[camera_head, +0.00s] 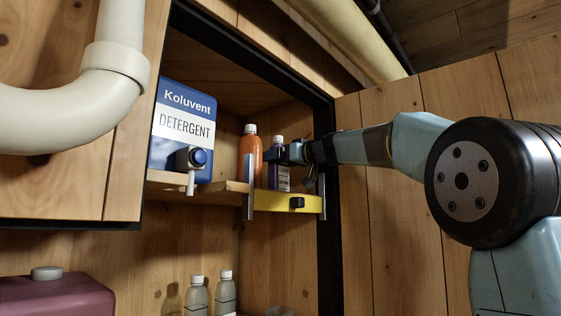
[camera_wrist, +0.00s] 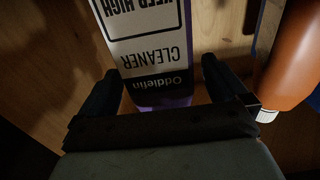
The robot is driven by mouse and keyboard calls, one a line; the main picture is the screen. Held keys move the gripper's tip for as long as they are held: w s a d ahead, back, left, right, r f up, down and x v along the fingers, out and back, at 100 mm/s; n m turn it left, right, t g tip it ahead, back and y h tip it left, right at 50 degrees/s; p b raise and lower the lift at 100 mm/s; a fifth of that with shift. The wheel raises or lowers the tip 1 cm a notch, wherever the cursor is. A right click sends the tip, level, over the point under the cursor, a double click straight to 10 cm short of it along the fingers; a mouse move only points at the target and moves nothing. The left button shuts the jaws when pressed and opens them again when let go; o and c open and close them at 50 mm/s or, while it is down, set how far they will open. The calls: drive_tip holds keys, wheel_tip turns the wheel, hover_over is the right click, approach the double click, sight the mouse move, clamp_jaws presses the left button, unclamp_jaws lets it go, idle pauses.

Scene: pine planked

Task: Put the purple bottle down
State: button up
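The purple bottle (camera_head: 279,180) with a pale cap stands upright on the right part of the cupboard shelf, behind a yellow rail (camera_head: 280,202). My gripper (camera_head: 290,153) comes in from the right at the height of its upper part. In the wrist view the bottle (camera_wrist: 150,50) appears upside down, its label reading CLEANER and KEEP HIGH. My gripper's two fingers (camera_wrist: 160,68) are apart, one on each side of the bottle. A gap shows on the right; on the left I cannot tell whether they touch. The bottle's cap is hidden there.
An orange bottle (camera_head: 250,155) stands close to the left of the purple one. A blue detergent container (camera_head: 180,128) is further left. A metal bracket (camera_head: 248,187) rises before the shelf. A cream pipe (camera_head: 75,105) hangs at left.

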drive_tip(key=v, duration=1.2)
drive_tip(key=shift+r, duration=0.1)
